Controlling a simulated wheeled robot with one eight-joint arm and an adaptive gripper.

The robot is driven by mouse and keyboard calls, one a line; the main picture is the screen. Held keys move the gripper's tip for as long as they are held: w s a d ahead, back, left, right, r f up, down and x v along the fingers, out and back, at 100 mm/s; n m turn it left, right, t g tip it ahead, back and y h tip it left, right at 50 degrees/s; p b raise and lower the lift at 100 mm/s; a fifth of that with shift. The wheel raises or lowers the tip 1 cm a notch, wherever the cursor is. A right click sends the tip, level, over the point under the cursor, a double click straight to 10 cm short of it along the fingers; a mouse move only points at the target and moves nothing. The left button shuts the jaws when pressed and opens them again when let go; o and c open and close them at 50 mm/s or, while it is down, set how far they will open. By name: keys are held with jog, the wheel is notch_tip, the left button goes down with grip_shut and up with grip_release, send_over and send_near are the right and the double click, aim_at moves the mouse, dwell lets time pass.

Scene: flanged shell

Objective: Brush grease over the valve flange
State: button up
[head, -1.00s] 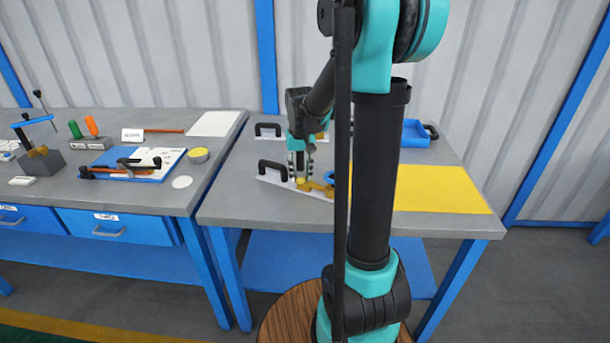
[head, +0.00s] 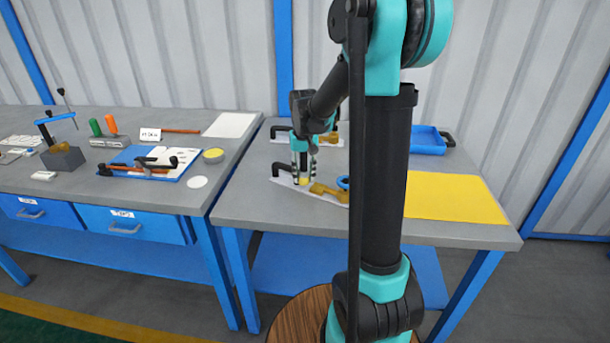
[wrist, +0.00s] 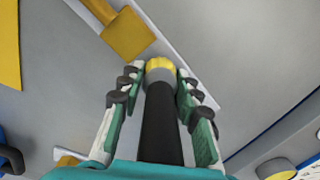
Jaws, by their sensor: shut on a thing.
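My gripper (head: 303,172) is shut on a brush (wrist: 162,115) with a black handle, a grey collar and a yellow tip. The brush points down between the fingers, and the fingers partly hide it in the head view. Its tip is over the white plate, left of the brass valve (head: 327,191). The wrist view shows a square brass end of the valve (wrist: 128,35) ahead and left of the tip, apart from it in the picture. I cannot tell whether the tip touches the plate. My arm hides part of the valve.
A black handle (head: 287,171) stands at the plate's left end. A yellow mat (head: 455,197) and a blue tray (head: 428,149) lie right. On the left bench are a round tin with a yellow top (head: 214,154), a white disc (head: 197,182) and a blue board with tools (head: 125,169).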

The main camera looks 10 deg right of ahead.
aim_at(304, 158)
jog(key=shift+r, duration=3)
jog(key=shift+r, duration=0.1)
jog(key=shift+r, duration=1.4)
